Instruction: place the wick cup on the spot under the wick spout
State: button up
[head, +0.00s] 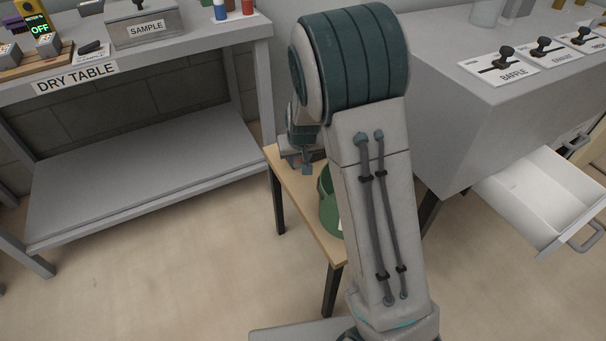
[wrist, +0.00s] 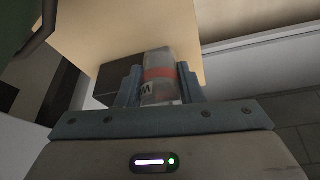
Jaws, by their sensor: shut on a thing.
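My gripper (wrist: 160,82) is shut on a small clear cup with a red band and a white label showing a "W" (wrist: 160,72), apparently the wick cup. The cup sits between the two fingers, its lower part hidden by the gripper. In the head view my gripper (head: 306,166) is small, at the far end of a low wooden table (head: 318,212), and largely hidden by my arm. I cannot tell whether the cup touches the tabletop. I cannot make out the wick spout or the spot under it in either view.
A green bucket (head: 328,205) stands on the low table, partly behind my arm. The dry table (head: 150,70) is at left. A grey bench (head: 470,110) with labelled levers is at right, with an open white drawer (head: 540,190) below. The floor at front left is clear.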

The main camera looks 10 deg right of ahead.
aim_at(300, 179)
notch_tip(300, 179, down, 5)
jog(key=shift+f+b, duration=0.1)
jog(key=shift+b, duration=0.75)
jog(key=shift+f, duration=0.15)
jog(key=o, duration=0.9)
jog(key=shift+o, duration=0.2)
jog(key=shift+r, duration=0.2)
